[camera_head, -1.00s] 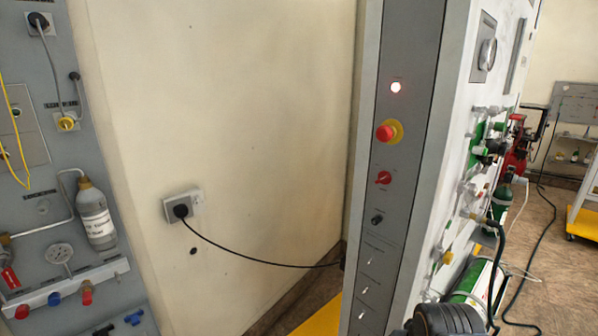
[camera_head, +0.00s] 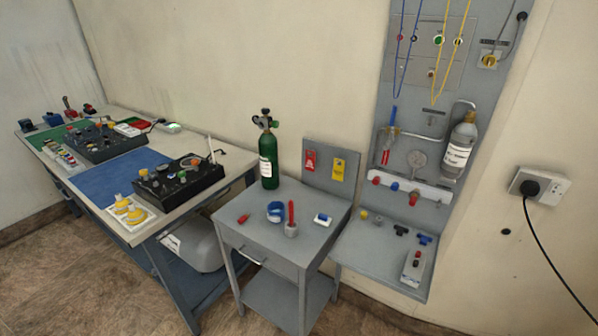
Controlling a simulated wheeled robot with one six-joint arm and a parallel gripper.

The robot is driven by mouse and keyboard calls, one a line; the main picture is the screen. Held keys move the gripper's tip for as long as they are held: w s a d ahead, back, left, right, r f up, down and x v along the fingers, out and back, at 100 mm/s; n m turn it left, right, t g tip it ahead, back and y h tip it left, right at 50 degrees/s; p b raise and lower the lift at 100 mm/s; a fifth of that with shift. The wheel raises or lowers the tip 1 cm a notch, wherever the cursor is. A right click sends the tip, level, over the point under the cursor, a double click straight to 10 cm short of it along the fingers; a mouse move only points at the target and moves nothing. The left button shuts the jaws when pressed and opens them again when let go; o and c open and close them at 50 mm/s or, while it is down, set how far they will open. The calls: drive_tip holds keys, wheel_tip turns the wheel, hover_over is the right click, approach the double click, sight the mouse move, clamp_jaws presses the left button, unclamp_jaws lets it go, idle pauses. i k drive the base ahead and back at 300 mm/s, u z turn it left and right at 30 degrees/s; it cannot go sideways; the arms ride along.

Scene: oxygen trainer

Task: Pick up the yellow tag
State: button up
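The yellow tag (camera_head: 338,169) hangs on the grey upright back panel of a small grey side table, at the right part of that panel. A red tag (camera_head: 310,161) hangs just to its left. Nothing covers the yellow tag. My gripper does not show in this view.
The grey side table (camera_head: 247,220) holds a green cylinder (camera_head: 268,153), a blue roll (camera_head: 275,210) and small red tools. A long workbench (camera_head: 215,157) stands to the left. A wall panel (camera_head: 389,258) with a low shelf stands to the right. Brown floor is free in front.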

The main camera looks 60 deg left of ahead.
sight(338, 173)
drive_tip(key=u, duration=1.15)
drive_tip(key=i, duration=1.3)
drive_tip(key=u, duration=3)
drive_tip(key=i, duration=0.5)
drive_tip(key=z, duration=0.05)
